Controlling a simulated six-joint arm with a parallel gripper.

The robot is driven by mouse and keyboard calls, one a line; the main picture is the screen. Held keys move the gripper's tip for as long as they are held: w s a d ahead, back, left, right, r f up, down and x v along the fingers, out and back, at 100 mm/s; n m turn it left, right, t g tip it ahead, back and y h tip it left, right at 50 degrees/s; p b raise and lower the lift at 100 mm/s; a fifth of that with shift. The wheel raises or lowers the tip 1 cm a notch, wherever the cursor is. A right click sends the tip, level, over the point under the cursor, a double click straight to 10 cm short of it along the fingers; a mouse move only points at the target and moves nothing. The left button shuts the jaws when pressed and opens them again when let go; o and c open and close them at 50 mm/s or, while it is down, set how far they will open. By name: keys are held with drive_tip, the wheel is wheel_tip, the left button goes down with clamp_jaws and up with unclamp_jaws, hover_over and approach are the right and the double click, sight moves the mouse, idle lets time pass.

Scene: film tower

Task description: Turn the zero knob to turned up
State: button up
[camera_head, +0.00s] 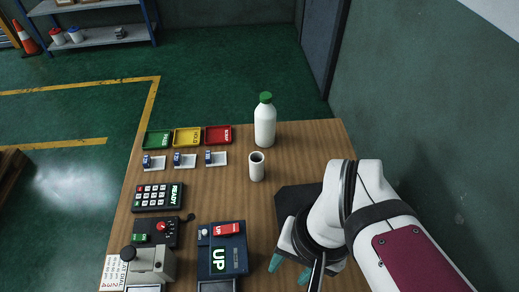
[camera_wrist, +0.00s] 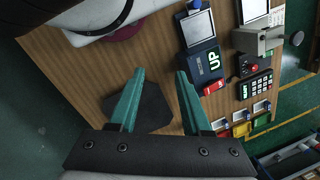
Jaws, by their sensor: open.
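My gripper (camera_head: 290,269) is open and empty, with teal fingers, over the right part of the table. It also shows in the wrist view (camera_wrist: 160,75), its fingertips apart above a dark mat. A blue box (camera_head: 218,268) with a large green-white UP sign stands left of my gripper; it is at the upper right in the wrist view (camera_wrist: 203,56). A red tag (camera_head: 229,228) and a small pale knob-like part (camera_head: 203,234) sit at its far edge. No zero label is legible, so I cannot tell for sure which part is the zero knob or its setting.
Left of the blue box are a black box with a red knob (camera_head: 161,226), a grey device (camera_head: 150,262) and a keypad (camera_head: 157,197). A white bottle (camera_head: 265,125), a cup (camera_head: 257,168) and coloured trays (camera_head: 187,137) stand farther back. Bare wood lies between.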

drive_tip(key=w+a+n, duration=0.2)
drive_tip(key=w+n, duration=0.1)
drive_tip(key=w, duration=0.2)
drive_tip(key=n+h, duration=0.1)
drive_tip(key=n, duration=0.8)
hover_over(205, 232)
wheel_tip(205, 232, down, 3)
wheel_tip(205, 232, down, 16)
drive_tip(key=shift+w+r, duration=0.1)
clamp_jaws()
